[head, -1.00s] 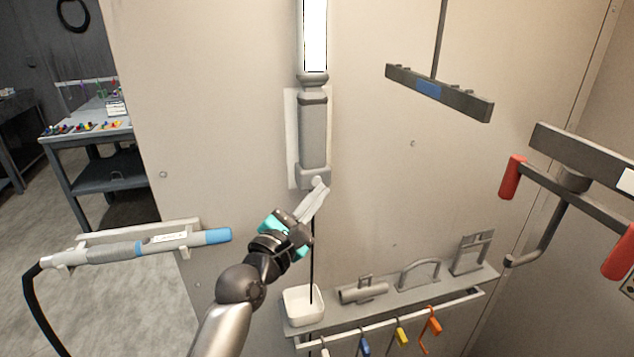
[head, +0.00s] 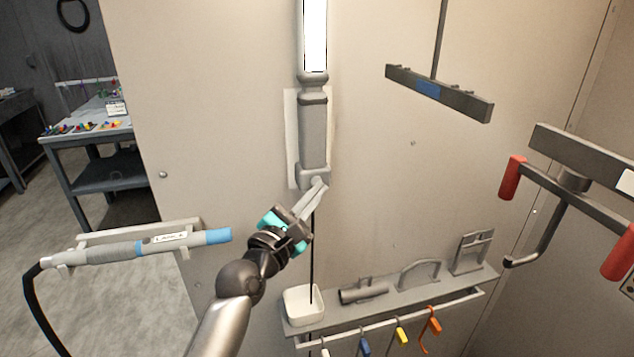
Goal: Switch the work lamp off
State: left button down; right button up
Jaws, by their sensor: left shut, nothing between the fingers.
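The work lamp (head: 313,130) hangs upright on the booth wall. Its bright tube (head: 315,38) at the top is lit white, and its grey handle runs down to a lower end with a dark cord below. My left gripper (head: 318,187) is shut with nothing between its fingers. Its fingertips are at the lower end of the lamp handle and overlap it in the head view; I cannot tell whether they touch. Any switch there is hidden or too small to make out. My right gripper is not in view.
A shelf (head: 400,293) below holds a white bin (head: 303,306) and metal parts, with coloured hooks under it. A spray wand (head: 150,243) rests on a bracket at left. A grey bar (head: 438,93) hangs at right, near a red-handled frame (head: 513,177).

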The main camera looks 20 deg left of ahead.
pick_arm(q)
jog(key=shift+w+a, duration=0.15)
jog(key=shift+w, duration=0.05)
dwell(0.5)
jog(key=shift+s, duration=0.1)
jog(key=shift+s+d+p, duration=0.4)
jog(key=shift+s+p, duration=0.1)
jog(key=s+d+p, duration=0.2)
jog(key=s+d, duration=0.1)
jog(key=s, duration=0.2)
jog(key=shift+d, duration=0.2)
jog(key=c, duration=1.6)
grip_release()
